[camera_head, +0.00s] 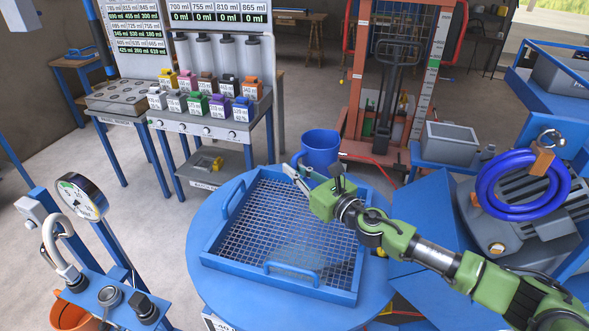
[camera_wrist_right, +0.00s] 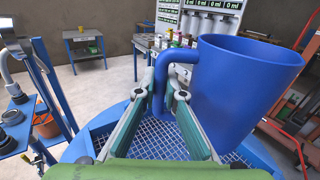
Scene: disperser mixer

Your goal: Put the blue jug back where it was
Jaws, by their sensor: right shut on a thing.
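The blue jug (camera_head: 320,147) is upright at the far edge of the round blue table, by the back rim of the mesh tray. My right gripper (camera_head: 297,177) reaches it from the right. In the right wrist view the gripper (camera_wrist_right: 164,100) is shut on the handle of the jug (camera_wrist_right: 245,85), one finger on each side. The jug's body is to the right of the fingers. I cannot tell whether its base touches anything; it is hidden behind the gripper. My left gripper is not in view.
The blue-framed mesh tray (camera_head: 236,253) with handles lies empty on the round blue table (camera_head: 205,290). A dispenser bench (camera_head: 205,122) with coloured containers stands behind left. A gauge stand (camera_head: 82,197) is at left. An orange lift (camera_head: 352,125) stands behind, and a blue coiled hose (camera_head: 483,190) at right.

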